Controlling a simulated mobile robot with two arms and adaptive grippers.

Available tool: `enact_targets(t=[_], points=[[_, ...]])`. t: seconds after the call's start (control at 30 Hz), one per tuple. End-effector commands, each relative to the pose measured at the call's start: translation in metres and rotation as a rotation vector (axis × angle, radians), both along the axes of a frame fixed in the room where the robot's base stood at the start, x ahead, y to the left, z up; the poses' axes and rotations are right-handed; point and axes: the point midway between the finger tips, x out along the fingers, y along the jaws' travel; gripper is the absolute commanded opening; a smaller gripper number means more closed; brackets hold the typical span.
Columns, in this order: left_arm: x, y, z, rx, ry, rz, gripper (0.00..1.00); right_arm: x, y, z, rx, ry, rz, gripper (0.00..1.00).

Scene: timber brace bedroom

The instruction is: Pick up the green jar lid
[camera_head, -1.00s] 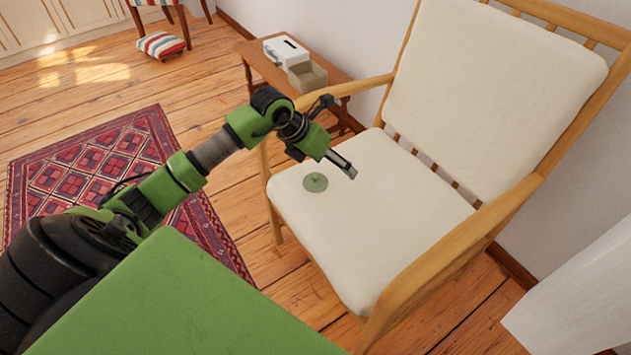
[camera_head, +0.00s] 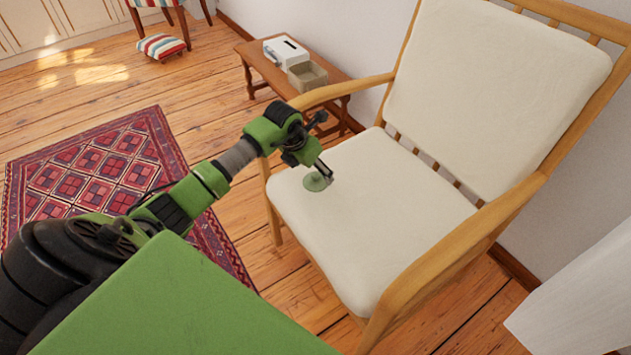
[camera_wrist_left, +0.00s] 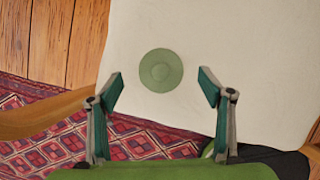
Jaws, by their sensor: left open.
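The green jar lid (camera_head: 316,183) is a flat round disc with a small raised centre. It lies on the cream seat cushion of the wooden armchair, near the cushion's left side. It also shows whole in the left wrist view (camera_wrist_left: 161,70), just beyond the fingertips and between their lines. My left gripper (camera_head: 325,173) is above the lid, and its fingers partly cover the lid in the head view. In the left wrist view the two fingers (camera_wrist_left: 161,88) stand wide apart with nothing between them. My right gripper is not in view.
The armchair's wooden armrest (camera_head: 345,90) runs behind my left gripper, and the other armrest (camera_head: 450,255) is at the right. A low side table (camera_head: 252,58) holds a white box (camera_head: 286,50) and a beige open box (camera_head: 307,75). The cushion (camera_head: 390,220) is otherwise clear.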

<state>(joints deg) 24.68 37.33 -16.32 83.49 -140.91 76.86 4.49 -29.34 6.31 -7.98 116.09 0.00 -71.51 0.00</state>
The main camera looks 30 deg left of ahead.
Motion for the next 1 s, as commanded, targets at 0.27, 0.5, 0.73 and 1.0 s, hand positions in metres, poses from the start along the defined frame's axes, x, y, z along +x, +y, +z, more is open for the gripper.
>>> enact_targets(t=[0.27,0.5,0.73,1.0], points=[[0.010,-0.001,-0.033,-0.002,0.001,0.000,0.72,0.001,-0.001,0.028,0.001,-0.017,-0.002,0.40],[0.011,-0.001,-0.035,-0.001,0.000,0.000,0.72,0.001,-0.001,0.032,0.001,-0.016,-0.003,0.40],[0.011,-0.001,-0.035,-0.001,0.001,0.000,0.32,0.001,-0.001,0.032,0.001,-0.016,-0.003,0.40],[0.011,-0.001,-0.035,-0.001,0.001,0.000,0.31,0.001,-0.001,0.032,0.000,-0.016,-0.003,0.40]])
